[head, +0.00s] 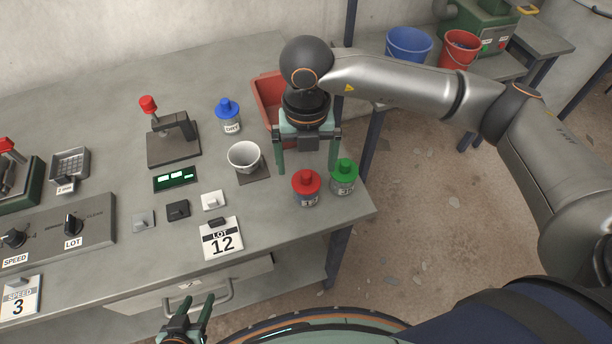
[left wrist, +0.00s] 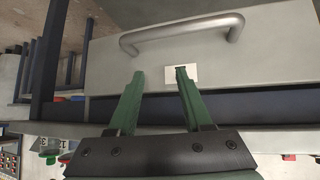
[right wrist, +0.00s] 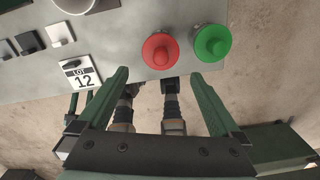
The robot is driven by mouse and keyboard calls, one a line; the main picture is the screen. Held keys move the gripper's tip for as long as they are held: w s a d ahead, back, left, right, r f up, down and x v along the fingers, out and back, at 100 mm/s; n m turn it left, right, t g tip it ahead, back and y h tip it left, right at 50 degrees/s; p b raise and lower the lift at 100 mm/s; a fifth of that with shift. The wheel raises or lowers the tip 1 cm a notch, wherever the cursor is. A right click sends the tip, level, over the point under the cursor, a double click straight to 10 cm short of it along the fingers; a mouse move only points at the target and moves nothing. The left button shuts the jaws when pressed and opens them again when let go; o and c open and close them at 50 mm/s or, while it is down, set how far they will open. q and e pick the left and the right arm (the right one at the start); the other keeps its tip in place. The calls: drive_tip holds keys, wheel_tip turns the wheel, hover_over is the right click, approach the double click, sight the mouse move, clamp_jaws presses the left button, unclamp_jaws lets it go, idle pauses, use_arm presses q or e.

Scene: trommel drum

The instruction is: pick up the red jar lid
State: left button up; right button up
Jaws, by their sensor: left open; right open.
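The red jar lid (head: 306,182) sits on a jar near the right front corner of the grey bench. It also shows from above in the right wrist view (right wrist: 160,50), ahead of and between the fingers. My right gripper (head: 308,170) is open and empty above the bench, its fingers pointing down, with the red lid close by its front side. It shows in the right wrist view (right wrist: 160,85). My left gripper (head: 198,302) is open and empty in front of the bench, below the top, facing a drawer handle (left wrist: 185,32) in the left wrist view.
A green-lidded jar (head: 344,175) stands just right of the red one. A LOT 12 card (head: 221,239) stands left of the red jar.

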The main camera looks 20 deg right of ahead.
sight(306, 174)
drive_tip(key=shift+w+d+f+p, duration=0.1)
drive_tip(key=shift+w+f+p, duration=0.15)
drive_tip(key=shift+f, duration=1.25)
drive_tip(key=shift+w+f+p, duration=0.15)
drive_tip(key=shift+f+p, duration=0.05)
drive_tip(key=shift+f, duration=1.25)
drive_tip(key=c, duration=1.3)
drive_tip(key=shift+o, duration=0.2)
drive_tip(key=shift+r, duration=0.1)
drive_tip(key=shift+r, duration=0.55)
drive_tip(key=s+a+r, duration=0.2)
drive_tip(key=s+r, duration=1.1)
drive_tip(key=r, duration=0.1)
drive_tip(key=shift+s+r, duration=0.4)
drive_tip(key=shift+a, duration=0.1)
